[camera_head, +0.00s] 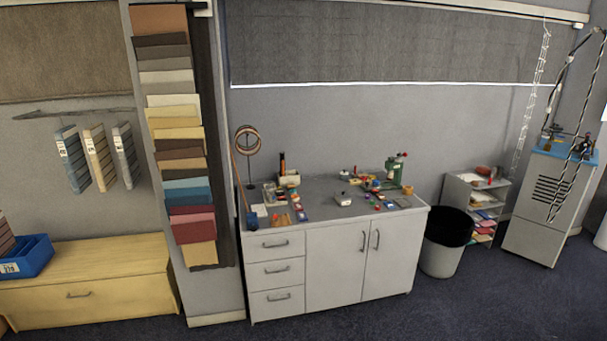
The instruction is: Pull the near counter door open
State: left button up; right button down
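A light grey counter (295,233) stands against the back wall in the middle of the view. It has two doors side by side, a left door (335,268) and a right door (393,258), each with a dark vertical handle near the seam between them. Both doors look shut. The left handle (363,241) and the right handle (377,239) are close together near the top. Three drawers (277,268) with horizontal handles are left of the doors. Neither of my grippers shows in the view.
Small tools and coloured items (375,187) cover much of the counter top. A bin with a black liner (447,243) stands right of the counter. A yellow wooden chest (85,290) is at the left. The dark floor (420,315) before the counter is clear.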

aim_at(395, 244)
jog(key=i, duration=3.5)
jog(key=z, duration=1)
